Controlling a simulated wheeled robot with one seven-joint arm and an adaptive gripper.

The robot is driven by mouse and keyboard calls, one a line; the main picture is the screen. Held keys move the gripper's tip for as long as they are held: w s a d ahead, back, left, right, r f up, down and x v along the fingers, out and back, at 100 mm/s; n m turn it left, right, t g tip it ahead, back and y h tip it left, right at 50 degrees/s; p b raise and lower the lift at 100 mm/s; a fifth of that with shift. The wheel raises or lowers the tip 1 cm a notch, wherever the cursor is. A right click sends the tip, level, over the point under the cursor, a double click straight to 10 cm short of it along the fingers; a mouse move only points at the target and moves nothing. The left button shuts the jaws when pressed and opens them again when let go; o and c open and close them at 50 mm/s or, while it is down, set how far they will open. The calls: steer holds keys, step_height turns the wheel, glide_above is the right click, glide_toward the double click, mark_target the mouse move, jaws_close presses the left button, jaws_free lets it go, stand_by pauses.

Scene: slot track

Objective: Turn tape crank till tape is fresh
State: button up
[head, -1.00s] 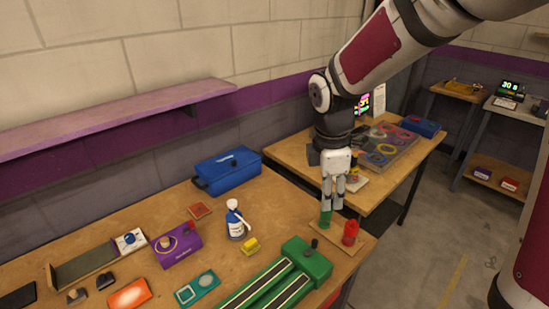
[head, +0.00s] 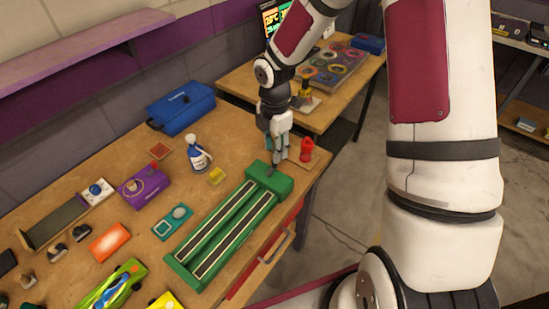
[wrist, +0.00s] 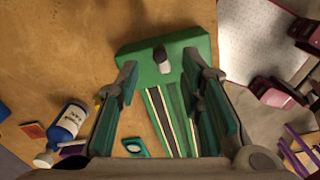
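A green track device (head: 222,232) with two dark, pale-edged strips lies along the table's front edge. Its raised green end block (head: 283,184) has a small dark crank knob (head: 270,171) on top. In the wrist view the block (wrist: 187,47) and the grey-topped knob (wrist: 161,59) lie just beyond my fingertips, between their lines. My gripper (head: 276,154) points down above the block. In the wrist view my gripper (wrist: 160,80) is open and empty, its fingers well apart. I cannot tell its exact height above the knob.
A red cylinder (head: 307,150) stands right of my gripper. A blue case (head: 181,108) sits against the wall. Floor lies beyond the table's front edge.

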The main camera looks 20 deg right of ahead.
mark_target(272, 167)
steer(key=shift+f, duration=2.45)
jaws_close()
